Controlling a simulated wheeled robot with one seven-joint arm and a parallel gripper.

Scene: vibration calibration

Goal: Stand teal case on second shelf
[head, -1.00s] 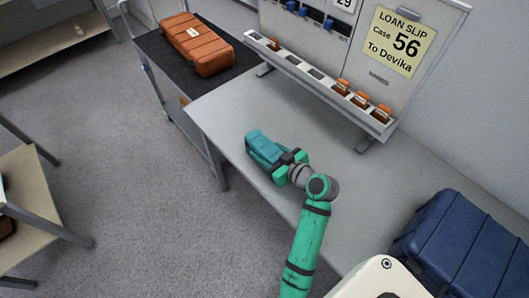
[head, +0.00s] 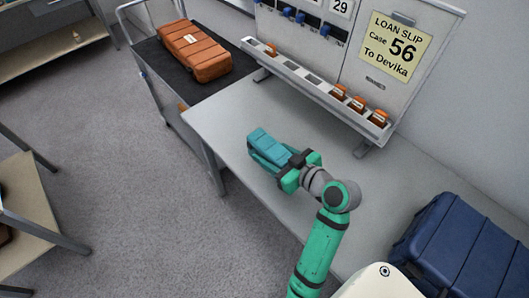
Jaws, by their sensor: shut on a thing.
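The small teal case (head: 268,148) is at the left part of the grey bench, near its front edge. My gripper (head: 290,170) is shut on the right end of the teal case. I cannot tell whether the case touches the bench top or hangs just above it. A shelf unit (head: 35,205) with pale boards stands at the left edge, only partly in view. Another shelf (head: 50,56) shows at the upper left. I cannot tell which board is the second shelf.
An orange case (head: 196,50) lies on a black-topped cart (head: 165,65) beyond the bench (head: 225,122). A blue case (head: 465,240) is at the lower right. A panel with a loan slip (head: 397,45) and a slotted rail (head: 315,88) stands along the back. Grey floor is clear at left.

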